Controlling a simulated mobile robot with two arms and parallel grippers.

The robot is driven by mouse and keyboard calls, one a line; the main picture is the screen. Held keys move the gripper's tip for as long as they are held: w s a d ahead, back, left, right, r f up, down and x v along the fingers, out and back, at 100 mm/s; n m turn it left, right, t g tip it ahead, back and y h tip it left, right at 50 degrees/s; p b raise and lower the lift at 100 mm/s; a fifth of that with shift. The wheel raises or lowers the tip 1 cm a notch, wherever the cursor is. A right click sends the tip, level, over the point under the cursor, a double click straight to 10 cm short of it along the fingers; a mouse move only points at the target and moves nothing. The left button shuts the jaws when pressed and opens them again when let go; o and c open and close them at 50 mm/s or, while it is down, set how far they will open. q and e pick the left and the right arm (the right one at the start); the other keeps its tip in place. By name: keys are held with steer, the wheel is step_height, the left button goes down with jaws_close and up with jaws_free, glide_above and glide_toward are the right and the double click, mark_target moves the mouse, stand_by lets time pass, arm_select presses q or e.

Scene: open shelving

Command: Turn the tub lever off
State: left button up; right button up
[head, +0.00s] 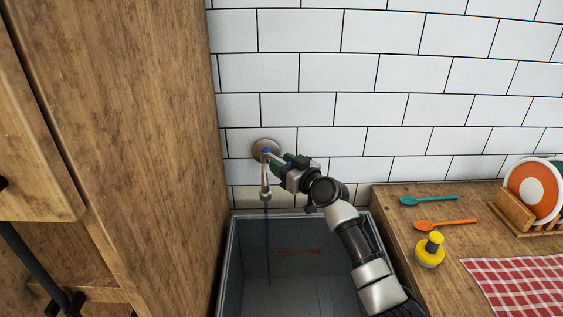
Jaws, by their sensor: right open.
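The tap has a round metal plate (264,146) on the tiled wall and a short metal spout (265,187) pointing down over the grey tub (232,262). A thin dark vertical streak (268,240), which looks like running water, drops from the spout into the tub. My right gripper (278,159) reaches in from the lower right. It is open, with its fingertips at the tap's plate. A small blue spot shows there. The lever is mostly hidden by the gripper, and I cannot tell whether they touch. My left gripper is not in view.
A tall wooden cabinet (150,130) stands close on the left. On the wooden counter (391,214) at right are a teal spoon (428,200), an orange spoon (445,225), a yellow pot-like item (430,252), a plate rack (516,212) and a red checked cloth (520,285).

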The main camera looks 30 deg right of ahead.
steer(key=shift+w, duration=0.35)
jaws_close()
